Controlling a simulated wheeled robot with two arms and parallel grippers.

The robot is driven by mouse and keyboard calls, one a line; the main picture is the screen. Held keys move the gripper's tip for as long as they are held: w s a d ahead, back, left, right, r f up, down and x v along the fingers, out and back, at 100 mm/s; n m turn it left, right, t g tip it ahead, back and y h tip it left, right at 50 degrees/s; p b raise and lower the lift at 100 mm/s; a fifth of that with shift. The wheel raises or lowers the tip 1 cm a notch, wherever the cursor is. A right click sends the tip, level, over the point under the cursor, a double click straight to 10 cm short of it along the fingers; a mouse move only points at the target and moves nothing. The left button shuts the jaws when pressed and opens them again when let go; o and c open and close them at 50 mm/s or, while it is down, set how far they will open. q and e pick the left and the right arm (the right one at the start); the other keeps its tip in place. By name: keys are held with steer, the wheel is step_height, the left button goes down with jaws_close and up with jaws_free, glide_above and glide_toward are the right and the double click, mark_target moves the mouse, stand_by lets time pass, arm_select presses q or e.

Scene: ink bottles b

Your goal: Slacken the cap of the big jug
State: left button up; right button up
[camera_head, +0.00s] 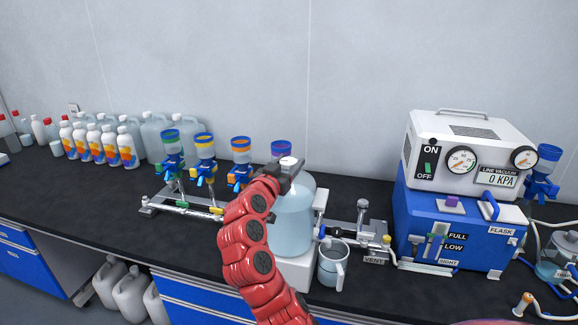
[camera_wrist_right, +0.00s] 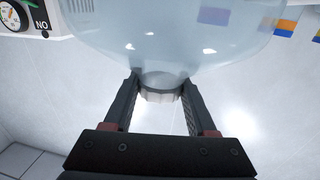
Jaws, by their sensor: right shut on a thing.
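The big jug (camera_head: 293,222) is pale blue and translucent and stands upright on a white block on the black bench. Its white cap (camera_head: 288,161) is on its top. My right gripper (camera_head: 287,168) is at the cap, reaching over the jug from the front, and is shut on the cap. In the right wrist view the jug body (camera_wrist_right: 170,30) fills the top, and the ribbed cap (camera_wrist_right: 160,86) sits between the two fingertips (camera_wrist_right: 160,88). My red right arm hides part of the jug's left side. My left gripper is not in view.
A clear beaker (camera_head: 333,262) stands right of the jug by its tap. Several filter funnels on a manifold (camera_head: 180,207) stand to the left. The blue and white vacuum unit (camera_head: 455,225) is on the right. Several white bottles (camera_head: 110,147) line the back left.

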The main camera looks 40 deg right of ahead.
steer(key=shift+s+d+f+n+t+y, duration=0.1)
steer(key=shift+d+f+n+t+y, duration=0.05)
steer(key=shift+n+t+y, duration=1.05)
steer(key=shift+n+t, duration=0.1)
steer(key=shift+t, duration=0.3)
steer(key=n+t+y, duration=0.1)
steer(key=y, duration=0.1)
steer(key=n+t+y+p, duration=0.1)
steer(key=n+t+y, duration=0.1)
steer(key=shift+r+n+y, duration=0.2)
steer(key=shift+n+y, duration=0.1)
steer(key=shift+n+t+y, duration=0.4)
steer(key=shift+y, duration=0.2)
steer(key=shift+f+n+t+y, duration=0.15)
steer(key=shift+n+t+y, duration=0.15)
steer(key=shift+n+y, duration=0.3)
steer(key=n+y+b, duration=0.2)
steer(key=y+b, duration=0.2)
steer(key=b, duration=0.2)
steer(key=n+y+b, duration=0.3)
steer(key=y+b, duration=0.2)
steer(key=shift+a+f+n+b, duration=0.2)
steer(key=shift+n+b, duration=0.1)
steer(key=shift+b, duration=0.1)
steer(key=shift+r+n+y+b, duration=0.2)
steer(key=shift+n+y+b, duration=0.2)
steer(key=shift+y+b, duration=0.35)
